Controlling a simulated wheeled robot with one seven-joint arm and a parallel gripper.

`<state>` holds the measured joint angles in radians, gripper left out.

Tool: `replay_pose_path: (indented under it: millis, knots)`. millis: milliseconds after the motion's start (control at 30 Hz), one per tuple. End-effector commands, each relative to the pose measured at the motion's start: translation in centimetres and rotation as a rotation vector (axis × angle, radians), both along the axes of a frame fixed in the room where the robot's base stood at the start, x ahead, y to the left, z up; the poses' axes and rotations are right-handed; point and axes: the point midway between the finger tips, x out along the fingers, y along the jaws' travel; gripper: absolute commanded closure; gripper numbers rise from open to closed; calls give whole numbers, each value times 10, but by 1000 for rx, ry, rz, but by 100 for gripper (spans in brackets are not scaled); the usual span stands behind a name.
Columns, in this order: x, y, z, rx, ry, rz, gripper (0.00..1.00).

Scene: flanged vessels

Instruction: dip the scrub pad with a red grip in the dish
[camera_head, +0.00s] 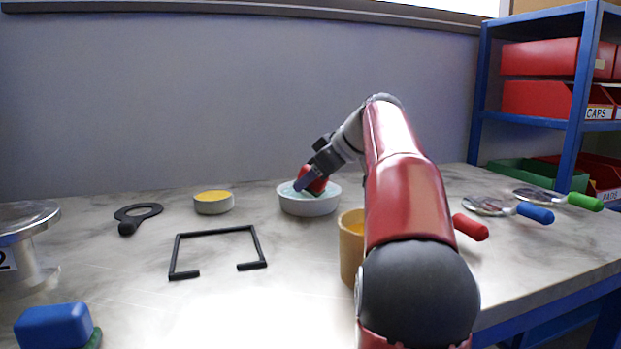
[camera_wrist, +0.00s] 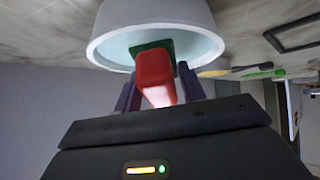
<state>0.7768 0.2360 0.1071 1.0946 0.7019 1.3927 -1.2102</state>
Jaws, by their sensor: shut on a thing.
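The scrub pad has a red grip (camera_wrist: 155,78) and a green pad (camera_wrist: 152,46). My gripper (camera_wrist: 158,88) is shut on the red grip, with one finger on each side of it. The dish (camera_head: 309,203) is a white round bowl with pale blue liquid, near the back of the table. In the wrist view the green pad shows within the rim of the dish (camera_wrist: 103,42). In the head view the red grip (camera_head: 313,180) is over the dish, tilted. I cannot tell how deep the pad is in the liquid.
A yellow-filled round tin (camera_head: 213,203) stands left of the dish, with a black ring tool (camera_head: 138,213) beyond it. A black bracket frame (camera_head: 218,232) and a tan cup (camera_head: 350,245) are nearer. A blue-gripped pad (camera_head: 53,326) is front left. Handled tools (camera_head: 535,213) lie right.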

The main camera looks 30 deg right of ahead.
Motion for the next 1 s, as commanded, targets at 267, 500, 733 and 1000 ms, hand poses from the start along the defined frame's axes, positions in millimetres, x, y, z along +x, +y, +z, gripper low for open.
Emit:
replay_pose_path:
  millis: [267,500,733,1000]
  knots:
    - [0,0,0,0,0,0,78]
    - [0,0,6,0,0,0,78]
    - [0,0,25,-1,0,1,78]
    - [0,0,46,-1,0,-1,78]
